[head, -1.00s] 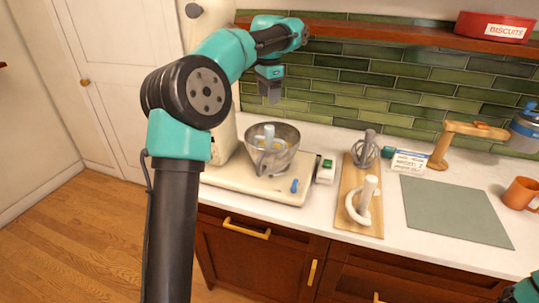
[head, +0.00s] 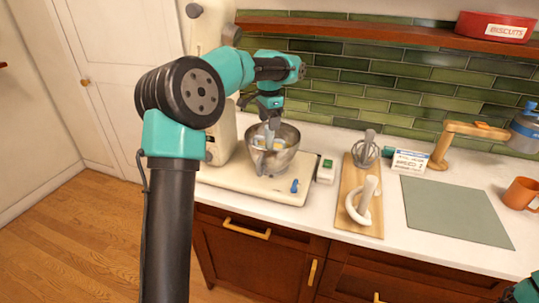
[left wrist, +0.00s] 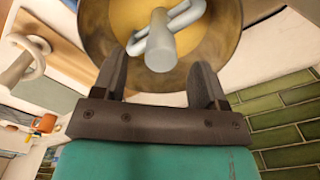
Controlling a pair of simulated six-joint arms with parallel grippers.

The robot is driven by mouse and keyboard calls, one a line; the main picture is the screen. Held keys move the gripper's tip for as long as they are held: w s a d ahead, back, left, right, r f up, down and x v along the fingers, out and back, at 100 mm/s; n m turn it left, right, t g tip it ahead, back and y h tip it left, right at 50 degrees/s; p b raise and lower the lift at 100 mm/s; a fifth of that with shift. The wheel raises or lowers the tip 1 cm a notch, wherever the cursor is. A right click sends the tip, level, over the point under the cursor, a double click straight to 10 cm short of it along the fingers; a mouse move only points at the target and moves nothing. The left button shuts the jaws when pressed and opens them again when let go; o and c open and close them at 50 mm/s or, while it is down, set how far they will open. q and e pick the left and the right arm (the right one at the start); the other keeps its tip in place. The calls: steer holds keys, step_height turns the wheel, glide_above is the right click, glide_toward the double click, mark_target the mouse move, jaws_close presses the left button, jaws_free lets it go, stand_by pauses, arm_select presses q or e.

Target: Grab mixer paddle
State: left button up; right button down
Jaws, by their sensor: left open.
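The pale grey-blue mixer paddle (head: 268,137) stands in the metal mixing bowl (head: 283,155), shaft end up. In the left wrist view its shaft end (left wrist: 160,50) and loop (left wrist: 185,14) show above yellow batter. My left gripper (head: 273,124) is above the bowl, pointing down, and hides part of the paddle. In the left wrist view the gripper (left wrist: 160,72) is open, its fingers on either side of the shaft end with gaps. Whether the fingertips are level with the shaft is hard to tell. Only a teal piece of my right arm shows at the lower right.
The bowl stands on the cream mixer base (head: 250,183) with a blue knob (head: 295,186). A wooden board (head: 346,208) holds a whisk (head: 366,152) and a white hook-shaped attachment (head: 362,205). A grey-green mat (head: 455,210) and orange mug (head: 521,193) are to the right.

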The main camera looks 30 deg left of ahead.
mark_target(269, 135)
arm_select(q)
step_height(269, 135, down, 5)
steer(key=shift+w, duration=0.15)
stand_by(0.5)
jaws_close()
stand_by(0.4)
